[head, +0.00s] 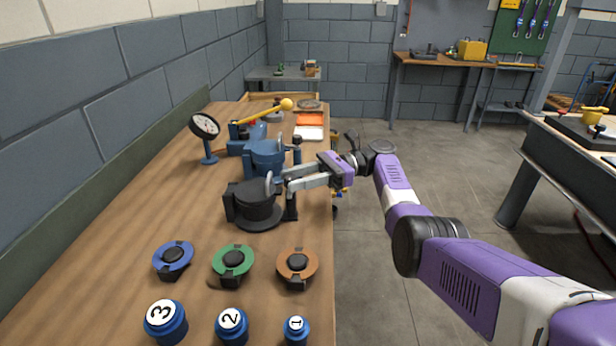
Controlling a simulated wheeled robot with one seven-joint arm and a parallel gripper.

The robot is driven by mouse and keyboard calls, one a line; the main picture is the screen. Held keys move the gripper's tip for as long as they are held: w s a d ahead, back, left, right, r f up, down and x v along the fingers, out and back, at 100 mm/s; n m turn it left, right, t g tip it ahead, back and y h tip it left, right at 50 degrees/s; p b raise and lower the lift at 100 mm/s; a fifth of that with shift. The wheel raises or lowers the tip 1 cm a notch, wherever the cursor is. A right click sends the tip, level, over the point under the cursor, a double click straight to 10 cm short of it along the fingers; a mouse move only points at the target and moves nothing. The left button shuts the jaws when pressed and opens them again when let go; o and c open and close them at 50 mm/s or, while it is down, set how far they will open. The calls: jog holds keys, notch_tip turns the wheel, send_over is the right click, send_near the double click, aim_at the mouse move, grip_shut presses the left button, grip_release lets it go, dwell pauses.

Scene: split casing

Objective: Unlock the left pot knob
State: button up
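A black pot-like casing (255,207) stands on a round base on the wooden bench, with a dark upright block on its left side (230,205) and another on its right (291,207). A thin grey upright piece (268,183) shows at its top. I cannot tell which part is the left knob or whether it is locked. My gripper (287,180) comes in from the right, just above the casing's right side. Its two pale fingers look apart with nothing seen between them. Whether a fingertip touches the casing is unclear.
Behind stand a blue casing (265,158), a blue device with a yellow lever (262,114) and a dial gauge (205,128). Blue, green and orange round parts (233,261) and numbered blue knobs (232,322) lie in front. The bench (120,235) is clear at left.

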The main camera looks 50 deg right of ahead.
jog(key=b+v, duration=0.2)
jog(key=v, duration=0.4)
jog(key=shift+d, duration=0.15)
jog(key=shift+s, duration=0.1)
dwell(0.5)
